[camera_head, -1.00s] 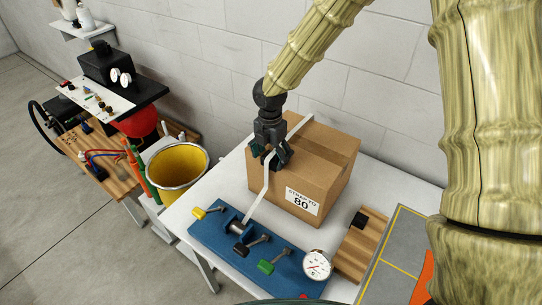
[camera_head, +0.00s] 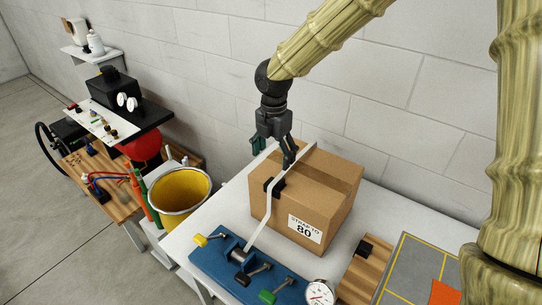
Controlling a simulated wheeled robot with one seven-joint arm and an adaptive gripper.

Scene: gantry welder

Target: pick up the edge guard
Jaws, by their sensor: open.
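A black edge guard (camera_head: 275,186) sits on the top front edge of the cardboard box (camera_head: 262,207), at the pale strap (camera_head: 270,215). A similar small black piece (camera_head: 364,248) lies on the wooden block to the right of the box. Which of the two the task means, I cannot tell. My gripper (camera_head: 288,165) is open and points down, above and slightly behind the guard on the box, apart from it. Its fingers partly overlap the strap in this view. I see nothing held between them.
A blue tensioner base (camera_head: 215,262) with yellow, black and green handles holds the strap's lower end. A gauge (camera_head: 319,293) is beside it. A yellow bucket (camera_head: 180,190) stands left of the white table (camera_head: 190,239). The wall is close behind. Bare table lies right of the box.

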